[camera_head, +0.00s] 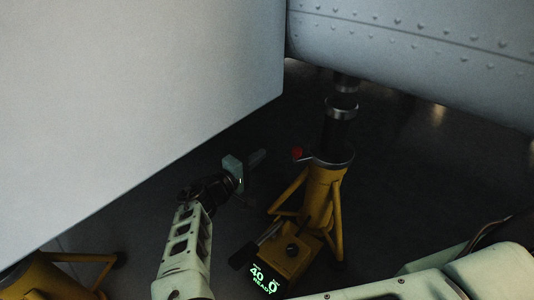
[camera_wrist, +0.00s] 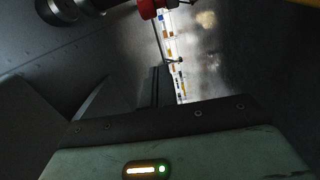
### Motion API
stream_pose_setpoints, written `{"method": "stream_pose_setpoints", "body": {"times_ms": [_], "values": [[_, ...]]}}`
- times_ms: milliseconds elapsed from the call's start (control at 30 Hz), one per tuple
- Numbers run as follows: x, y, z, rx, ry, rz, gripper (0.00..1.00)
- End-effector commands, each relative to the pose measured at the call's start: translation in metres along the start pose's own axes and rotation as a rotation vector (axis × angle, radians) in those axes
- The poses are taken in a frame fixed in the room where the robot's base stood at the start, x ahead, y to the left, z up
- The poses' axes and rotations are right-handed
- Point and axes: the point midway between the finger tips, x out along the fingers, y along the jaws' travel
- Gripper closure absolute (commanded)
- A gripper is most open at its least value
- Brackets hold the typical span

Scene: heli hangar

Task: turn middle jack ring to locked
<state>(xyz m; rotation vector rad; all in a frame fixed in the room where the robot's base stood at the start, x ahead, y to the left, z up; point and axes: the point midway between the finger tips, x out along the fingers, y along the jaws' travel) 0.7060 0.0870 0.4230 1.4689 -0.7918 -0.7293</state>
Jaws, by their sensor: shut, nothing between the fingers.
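A yellow jack (camera_head: 325,195) stands right of centre in the head view, its dark post rising to the grey fuselage. A dark grey ring (camera_head: 334,160) sits at the top of its yellow body, with a red knob (camera_head: 296,153) out to the left. A red part, apparently this knob, shows at the top of the wrist view (camera_wrist: 150,8). My gripper (camera_head: 258,157) is left of the knob and apart from it, pointing toward the jack. Its fingers are shut and empty; they also show in the wrist view (camera_wrist: 155,88). The ring's lock marking cannot be read.
A yellow box with a green display (camera_head: 263,280) reading "40 0 READY" is at the jack's foot. Part of another yellow jack (camera_head: 45,280) is at lower left. A large pale panel (camera_head: 130,90) fills the upper left, and the riveted fuselage (camera_head: 420,40) hangs overhead at right.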

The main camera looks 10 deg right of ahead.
Motion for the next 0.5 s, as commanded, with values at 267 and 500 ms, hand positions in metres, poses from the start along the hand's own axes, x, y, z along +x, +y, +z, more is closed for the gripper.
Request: {"method": "stream_pose_setpoints", "body": {"times_ms": [267, 500], "values": [[0.055, -0.004, 0.002, 0.001, -0.007, 0.002, 1.00], [0.085, -0.004, 0.010, 0.000, -0.001, 0.000, 1.00]]}}
